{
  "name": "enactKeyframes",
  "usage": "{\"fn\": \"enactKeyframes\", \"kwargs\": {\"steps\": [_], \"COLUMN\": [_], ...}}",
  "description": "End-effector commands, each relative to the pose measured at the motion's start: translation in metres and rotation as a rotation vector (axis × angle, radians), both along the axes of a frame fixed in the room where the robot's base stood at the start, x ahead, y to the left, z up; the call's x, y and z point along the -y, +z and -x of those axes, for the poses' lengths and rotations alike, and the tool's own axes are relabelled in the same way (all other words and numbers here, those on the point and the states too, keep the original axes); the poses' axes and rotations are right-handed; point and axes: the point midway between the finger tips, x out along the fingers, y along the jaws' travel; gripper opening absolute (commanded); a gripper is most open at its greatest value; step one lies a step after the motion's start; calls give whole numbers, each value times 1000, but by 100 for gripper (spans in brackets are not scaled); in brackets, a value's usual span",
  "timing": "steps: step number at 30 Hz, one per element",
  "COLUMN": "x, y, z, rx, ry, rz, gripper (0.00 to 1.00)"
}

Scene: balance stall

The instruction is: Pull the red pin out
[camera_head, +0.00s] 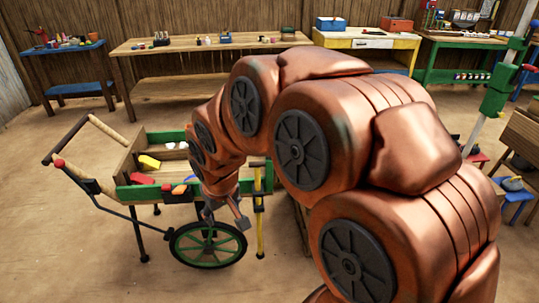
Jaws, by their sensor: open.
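A small red piece (528,67) sticks out sideways from the upright green post (497,88) at the right edge; it looks like the red pin, but it is too small to be sure. My gripper (225,218) hangs open and pointing down in front of the cart, just above or before its green-rimmed wheel (207,245). It holds nothing that I can see. It is far to the left of the green post, with my large copper arm between them. The post's lower part is partly hidden by my arm.
A wooden cart (125,193) with green edges carries a red block (141,179) and a yellow block (149,162). A yellow post (259,225) stands beside its wheel. Workbenches (200,48) line the back wall. The sandy floor at front left is clear.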

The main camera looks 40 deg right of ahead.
Motion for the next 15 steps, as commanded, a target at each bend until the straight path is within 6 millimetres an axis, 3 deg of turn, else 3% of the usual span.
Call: {"fn": "enactKeyframes", "kwargs": {"steps": [1,3,9,15], "x": [16,38,104,173], "y": [-14,-23,-45,-67], "z": [-23,-55,-133,-192], "rx": [49,123,339,553], "ry": [-14,-24,-50,-70], "rz": [8,22,55,81], "gripper": [62,62,62,62]}}
